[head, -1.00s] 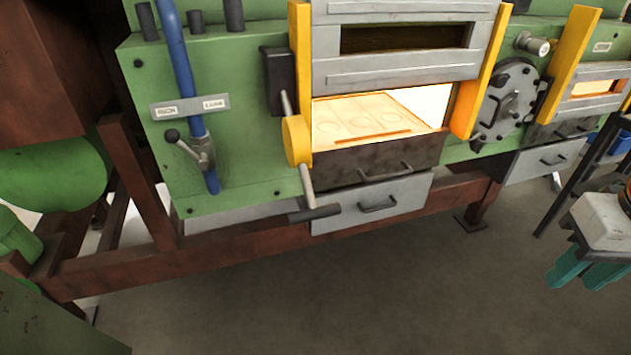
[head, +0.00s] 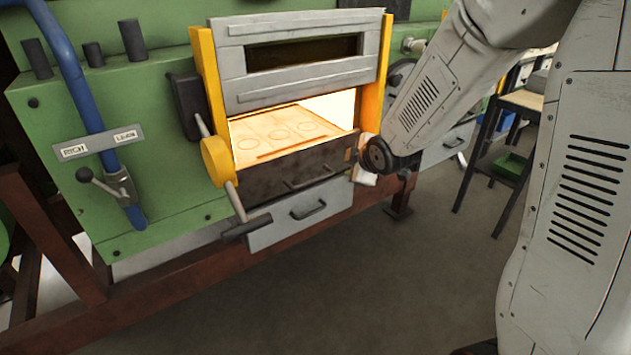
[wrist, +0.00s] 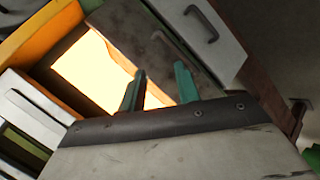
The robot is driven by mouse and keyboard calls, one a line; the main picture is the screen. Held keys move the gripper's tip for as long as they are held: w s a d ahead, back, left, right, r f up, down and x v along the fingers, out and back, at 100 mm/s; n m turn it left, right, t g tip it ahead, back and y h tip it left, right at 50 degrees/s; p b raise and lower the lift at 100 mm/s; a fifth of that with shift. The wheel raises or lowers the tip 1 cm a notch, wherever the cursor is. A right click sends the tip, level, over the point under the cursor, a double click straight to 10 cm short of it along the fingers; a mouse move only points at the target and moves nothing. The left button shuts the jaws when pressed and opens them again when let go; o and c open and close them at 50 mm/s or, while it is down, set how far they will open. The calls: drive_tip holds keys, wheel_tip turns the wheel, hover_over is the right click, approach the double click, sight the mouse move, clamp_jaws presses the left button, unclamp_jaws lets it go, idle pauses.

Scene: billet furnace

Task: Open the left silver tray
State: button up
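The left silver tray (head: 274,228) is a pale grey drawer front with a dark bar handle (head: 308,211). It sits flush under a dark drawer (head: 262,195) below the glowing furnace opening and looks shut. In the wrist view the tray (wrist: 222,50) is at the upper right, with its handle (wrist: 201,22) near the top edge. My gripper (wrist: 160,70) shows two green fingers, apart with nothing between them. The fingertips appear in front of the dark drawer and glowing opening, apart from the tray's handle.
A black-ended lever (head: 245,228) hangs by the tray's left upper corner. A second silver tray (head: 450,143) is farther right, partly behind my arm. A dark side table (head: 522,100) stands at the right. The floor (head: 300,300) before the furnace is clear.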

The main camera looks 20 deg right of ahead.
drive_tip(key=w+a+f+n+t+y, duration=0.1)
drive_tip(key=w+f+n+t+y, duration=0.1)
drive_tip(key=w+f+n, duration=0.3)
drive_tip(key=n+t+y, duration=0.2)
drive_tip(key=n, duration=0.1)
approach(317, 181)
drive_tip(key=w+f, duration=0.1)
drive_tip(key=w, duration=0.2)
drive_tip(key=x, duration=0.7)
drive_tip(key=shift+w+a, duration=0.25)
drive_tip(key=shift+a, duration=0.2)
drive_tip(key=shift+c, duration=0.2)
clamp_jaws()
